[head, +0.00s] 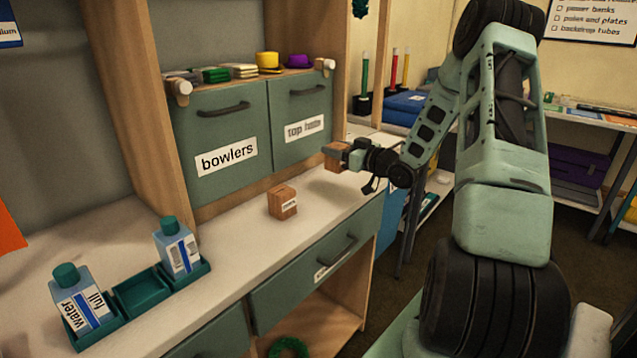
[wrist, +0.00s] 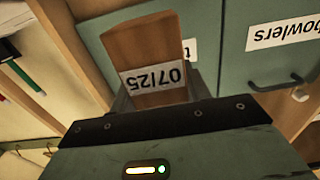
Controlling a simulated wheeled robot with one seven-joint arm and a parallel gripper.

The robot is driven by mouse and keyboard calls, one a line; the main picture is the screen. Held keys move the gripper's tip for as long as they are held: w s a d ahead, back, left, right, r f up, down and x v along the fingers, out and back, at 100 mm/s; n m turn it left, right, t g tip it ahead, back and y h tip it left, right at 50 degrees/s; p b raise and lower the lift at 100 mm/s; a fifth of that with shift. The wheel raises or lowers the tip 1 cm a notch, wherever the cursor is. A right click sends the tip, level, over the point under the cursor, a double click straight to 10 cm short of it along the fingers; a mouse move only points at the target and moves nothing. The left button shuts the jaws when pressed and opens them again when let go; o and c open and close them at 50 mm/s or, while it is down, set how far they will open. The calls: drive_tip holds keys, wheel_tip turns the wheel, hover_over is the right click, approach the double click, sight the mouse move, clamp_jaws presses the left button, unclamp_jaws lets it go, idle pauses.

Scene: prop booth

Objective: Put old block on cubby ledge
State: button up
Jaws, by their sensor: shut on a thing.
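My gripper (head: 346,153) is shut on a brown wooden block (head: 333,158), held above the right end of the counter, in front of the "top hats" door. In the wrist view my gripper (wrist: 155,97) holds the block (wrist: 145,45), whose white label reads 07/25, upside down. A second brown block (head: 283,203) sits on the white counter; its label is too small to read. A wooden ledge (head: 248,81) runs above the two green doors; I cannot tell if this is the cubby ledge.
Folded cloths (head: 212,74), a yellow hat (head: 267,61) and a purple hat (head: 299,61) occupy the ledge. A green tray (head: 140,291) holds two bottles, with an empty slot between them. The counter (head: 235,240) around the second block is clear.

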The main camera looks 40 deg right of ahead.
sight(338, 171)
drive_tip(key=shift+f, duration=3.4)
drive_tip(key=shift+f+b, duration=0.2)
drive_tip(key=shift+b, duration=0.1)
drive_tip(key=o, duration=1.1)
drive_tip(key=shift+r, duration=0.15)
drive_tip(key=shift+s, duration=0.2)
drive_tip(key=s, duration=1.1)
drive_tip(key=shift+s+d, duration=0.35)
drive_tip(key=shift+d, duration=0.05)
